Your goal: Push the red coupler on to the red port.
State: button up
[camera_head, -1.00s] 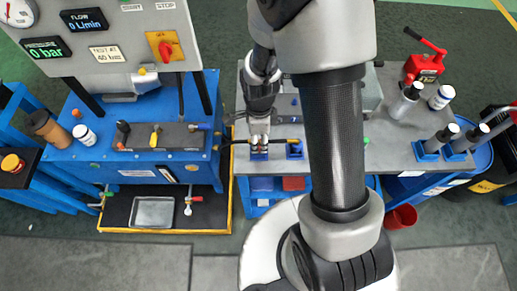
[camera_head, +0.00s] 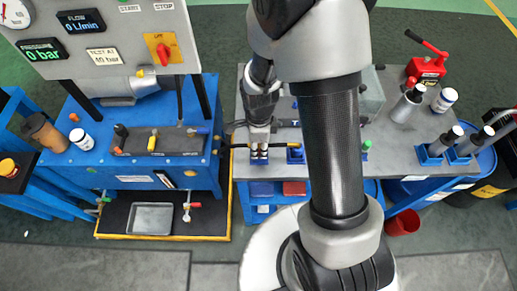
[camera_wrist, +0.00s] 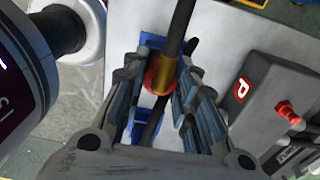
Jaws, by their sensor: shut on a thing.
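My gripper (camera_head: 259,153) is at the front edge of the grey table, left of my upper arm. In the wrist view my gripper (camera_wrist: 164,82) is shut on the red coupler (camera_wrist: 155,82), a red ring with a brass-coloured sleeve. A dark hose (camera_wrist: 182,25) runs from the sleeve. A blue holder (camera_wrist: 147,42) shows around and under the coupler; I cannot tell whether they touch. A red fitting (camera_wrist: 288,112), which looks like the red port, stands on a dark box to the right, apart from the coupler.
The dark box (camera_wrist: 262,90) bears a red P label. A second blue holder (camera_head: 295,155) is right of my gripper on the grey table (camera_head: 400,160). A blue bench (camera_head: 150,172) stands left. My arm hides the table's middle.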

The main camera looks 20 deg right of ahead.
grip_shut()
jog(key=shift+r+p, duration=2)
jog(key=shift+r, duration=0.55)
jog(key=shift+w+d+r, duration=0.1)
jog(key=shift+w+r, duration=0.05)
jog(key=shift+w, duration=0.1)
jog(key=w+d+r+p, duration=0.3)
jog(key=w+r+p, duration=0.15)
jog(key=w, duration=0.25)
jog(key=w+d+r+p, duration=0.25)
jog(key=w+r, duration=0.25)
jog(key=w, duration=0.3)
notch_tip(320, 180, down, 6)
jog(key=b, duration=0.2)
jog(key=shift+r+b, duration=0.25)
jog(key=shift+b, duration=0.1)
jog(key=shift+f, duration=0.45)
jog(key=shift+f+b, duration=1.15)
jog(key=shift+f, duration=0.3)
jog(key=o, duration=1)
grip_release()
jog(key=shift+c, duration=0.2)
